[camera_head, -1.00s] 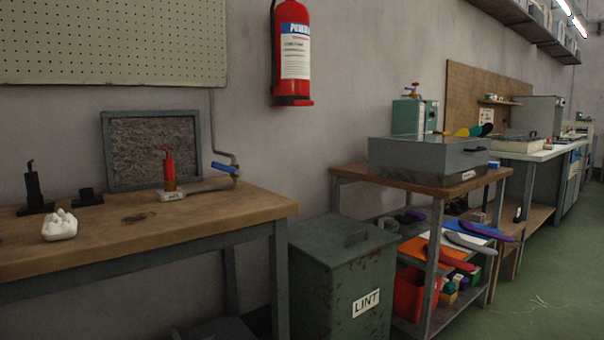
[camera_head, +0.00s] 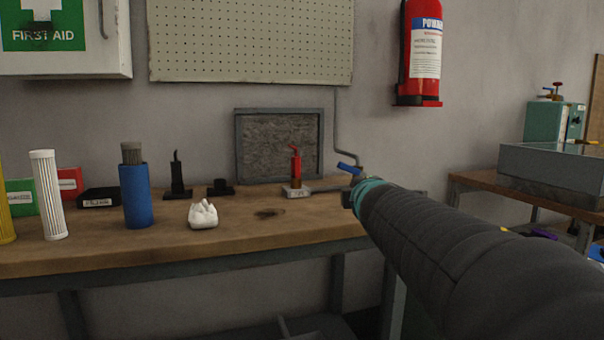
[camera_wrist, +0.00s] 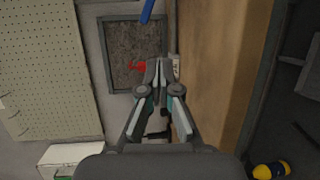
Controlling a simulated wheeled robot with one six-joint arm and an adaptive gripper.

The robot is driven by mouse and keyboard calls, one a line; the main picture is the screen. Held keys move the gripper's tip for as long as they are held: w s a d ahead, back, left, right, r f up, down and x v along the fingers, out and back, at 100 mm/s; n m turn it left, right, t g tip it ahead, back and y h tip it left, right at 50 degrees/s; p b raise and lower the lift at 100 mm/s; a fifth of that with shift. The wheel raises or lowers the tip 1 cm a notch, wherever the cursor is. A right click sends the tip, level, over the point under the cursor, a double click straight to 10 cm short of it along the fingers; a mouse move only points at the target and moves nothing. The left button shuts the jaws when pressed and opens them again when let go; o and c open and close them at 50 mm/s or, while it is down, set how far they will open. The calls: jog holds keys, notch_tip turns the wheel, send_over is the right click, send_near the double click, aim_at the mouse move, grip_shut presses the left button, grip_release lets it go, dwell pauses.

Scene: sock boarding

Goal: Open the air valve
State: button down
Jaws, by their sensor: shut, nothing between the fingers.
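The air valve has a blue lever handle (camera_head: 349,168) on a grey pipe (camera_head: 347,152) that comes down the wall to the bench's right end. In the wrist view the blue handle (camera_wrist: 147,11) is at the top edge, ahead of the fingertips and apart from them. My gripper (camera_wrist: 159,66) is shut and empty. In the head view my dark arm reaches in from the lower right toward the valve, and its fingers are mostly hidden there. The red air nozzle (camera_head: 296,166) stands on a metal base left of the valve; it also shows in the wrist view (camera_wrist: 137,66).
The wooden bench (camera_head: 300,221) holds a white crumpled object (camera_head: 203,215), a blue cup (camera_head: 136,196) and black stands. A framed grey filter panel (camera_head: 258,145) leans on the wall behind. A fire extinguisher (camera_head: 421,50) hangs above right. The side table (camera_head: 470,182) stands right.

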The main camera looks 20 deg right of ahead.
aim_at(353, 170)
jog(key=w+d+n+y, duration=0.1)
jog(key=w+n+y, duration=0.1)
jog(key=w+n, duration=0.1)
jog(key=w+d+n+y, duration=0.1)
jog(key=w+d+n, duration=0.1)
jog(key=n, duration=0.4)
jog(key=w+d+r+n+y+p, duration=0.1)
jog(key=w+n+y, duration=0.1)
jog(key=w+n, duration=0.2)
jog(key=shift+w+d+r+n+y, duration=0.1)
jog(key=shift+w+d+n+y, duration=0.1)
jog(key=shift+w+n+y, duration=0.1)
jog(key=f+n, duration=0.1)
jog(key=w+d+f+n+g+y, duration=0.1)
jog(key=n, duration=0.1)
jog(key=shift+d+f, duration=0.15)
jog(key=shift+d, duration=0.05)
jog(key=shift+w+d+f+n+g+y, duration=0.2)
jog(key=shift+f+n+g+y, duration=0.15)
jog(key=shift+f+n, duration=0.2)
jog(key=x, duration=0.9)
jog(key=shift+w+a, duration=0.1)
jog(key=shift+w, duration=0.3)
jog(key=shift+s+d+r+p, duration=0.1)
jog(key=shift+d+r+p, duration=0.15)
jog(key=shift+r, duration=0.35)
jog(key=shift+d+r+p, duration=0.25)
jog(key=shift+r, duration=0.35)
jog(key=shift+d+r, duration=0.3)
jog(key=shift+r, duration=0.35)
